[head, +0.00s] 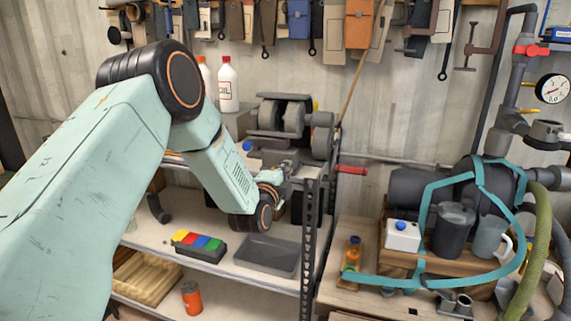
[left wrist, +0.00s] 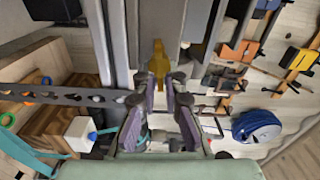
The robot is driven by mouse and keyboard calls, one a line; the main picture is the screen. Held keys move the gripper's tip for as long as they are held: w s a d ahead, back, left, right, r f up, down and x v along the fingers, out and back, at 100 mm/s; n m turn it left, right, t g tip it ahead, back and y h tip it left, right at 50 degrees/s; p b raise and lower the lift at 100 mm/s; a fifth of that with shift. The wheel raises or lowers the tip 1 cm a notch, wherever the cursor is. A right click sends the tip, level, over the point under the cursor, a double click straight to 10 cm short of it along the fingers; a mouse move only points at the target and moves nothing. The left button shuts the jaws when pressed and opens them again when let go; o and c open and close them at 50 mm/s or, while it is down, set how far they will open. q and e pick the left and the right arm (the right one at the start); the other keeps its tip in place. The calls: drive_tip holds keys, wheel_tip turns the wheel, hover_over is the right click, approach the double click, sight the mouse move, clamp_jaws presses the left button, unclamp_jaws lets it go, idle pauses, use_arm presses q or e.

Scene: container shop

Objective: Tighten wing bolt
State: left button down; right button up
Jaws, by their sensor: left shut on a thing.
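My left arm comes in from the left and reaches down to the shelf unit's top. My left gripper (head: 280,173) is small in the head view, at the front edge of that top, below the bench grinder. In the left wrist view the left gripper (left wrist: 161,84) has its two purple-grey fingers close together around the lower end of a brass-coloured piece. This piece, which looks like the wing bolt (left wrist: 158,60), stands up between the fingertips against a grey surface. I cannot make out the wing bolt in the head view. My right gripper is not in view.
The bench grinder (head: 292,118) stands close behind the gripper, and a red handle (head: 352,169) sticks out to the right. A black perforated post (head: 309,240) rises at the shelf corner. A grey tray (head: 266,256) and coloured blocks (head: 197,242) sit on the shelf below.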

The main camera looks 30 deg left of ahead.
use_arm(q)
drive_tip(key=shift+s+a+f+m+p, duration=0.1)
drive_tip(key=shift+f+m+p, duration=0.15)
drive_tip(key=shift+m, duration=0.35)
drive_tip(key=shift+r, duration=0.1)
drive_tip(key=c, duration=1.7)
unclamp_jaws()
drive_tip(key=shift+c, duration=0.2)
drive_tip(key=shift+o, duration=1.1)
drive_tip(key=shift+a, duration=0.15)
drive_tip(key=shift+s+d+r, duration=0.1)
drive_tip(key=shift+d, duration=0.1)
drive_tip(key=v, duration=1.1)
drive_tip(key=shift+s, duration=0.35)
drive_tip(key=shift+d, duration=0.1)
